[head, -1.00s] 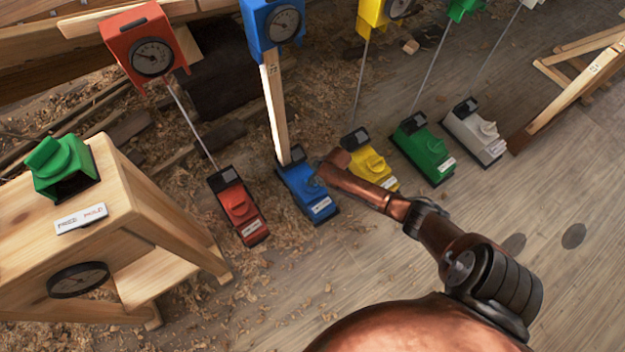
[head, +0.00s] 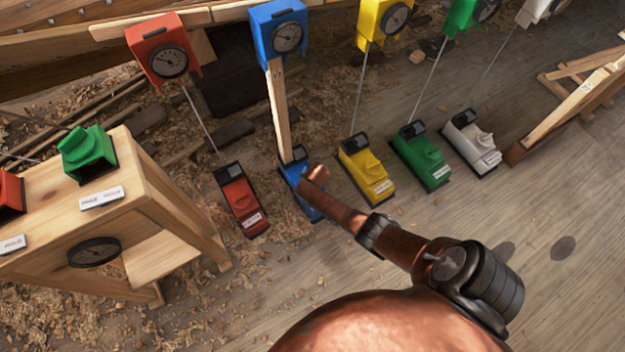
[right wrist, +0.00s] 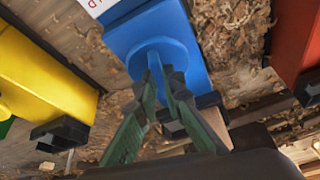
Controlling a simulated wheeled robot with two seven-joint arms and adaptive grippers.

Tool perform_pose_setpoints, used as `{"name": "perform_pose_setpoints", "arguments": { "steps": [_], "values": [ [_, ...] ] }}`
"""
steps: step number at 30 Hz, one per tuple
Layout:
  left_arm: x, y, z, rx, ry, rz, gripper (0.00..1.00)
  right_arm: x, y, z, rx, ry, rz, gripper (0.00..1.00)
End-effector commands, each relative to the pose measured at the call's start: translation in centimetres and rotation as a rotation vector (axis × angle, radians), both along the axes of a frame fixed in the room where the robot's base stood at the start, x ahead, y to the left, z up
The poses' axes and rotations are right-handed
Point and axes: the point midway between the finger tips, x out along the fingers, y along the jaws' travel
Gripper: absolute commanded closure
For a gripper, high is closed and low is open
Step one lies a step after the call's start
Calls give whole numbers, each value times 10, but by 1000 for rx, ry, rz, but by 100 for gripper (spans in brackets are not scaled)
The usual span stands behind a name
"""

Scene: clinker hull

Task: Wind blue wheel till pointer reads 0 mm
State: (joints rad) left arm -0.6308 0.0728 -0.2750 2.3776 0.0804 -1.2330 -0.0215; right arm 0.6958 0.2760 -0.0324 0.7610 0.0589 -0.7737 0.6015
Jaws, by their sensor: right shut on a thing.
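The blue winch box (head: 307,209) sits on the floor at the foot of a wooden post, largely covered by my right arm. In the right wrist view, its round blue wheel (right wrist: 163,52) is on top of the box (right wrist: 192,72). My right gripper (right wrist: 164,74) is shut on the blue wheel, with its fingers at the wheel's near side. In the head view, the blue gauge (head: 287,38) is at the top of the post. Its dial faces me, but its pointer is too small to read. My left gripper is not in view.
The red winch box (head: 240,200) stands left of the blue one; the yellow (head: 366,168), green (head: 420,157) and white (head: 471,143) boxes stand to the right. A wooden bench (head: 165,200) with a green unit (head: 88,152) is at left. Floor is open at lower right.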

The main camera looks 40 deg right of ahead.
Motion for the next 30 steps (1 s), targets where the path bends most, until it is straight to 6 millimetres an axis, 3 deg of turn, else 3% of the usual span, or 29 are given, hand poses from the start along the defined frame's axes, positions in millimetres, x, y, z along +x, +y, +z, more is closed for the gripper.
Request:
{"name": "perform_pose_setpoints", "arguments": {
  "steps": [12,29,30],
  "values": [
    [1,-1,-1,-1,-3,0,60,0,0,-1,1,1,-192,100],
    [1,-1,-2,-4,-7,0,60,0,-2,0,-2,0,-219,100],
    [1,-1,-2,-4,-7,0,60,0,-2,0,-2,0,-219,89]
  ]
}}
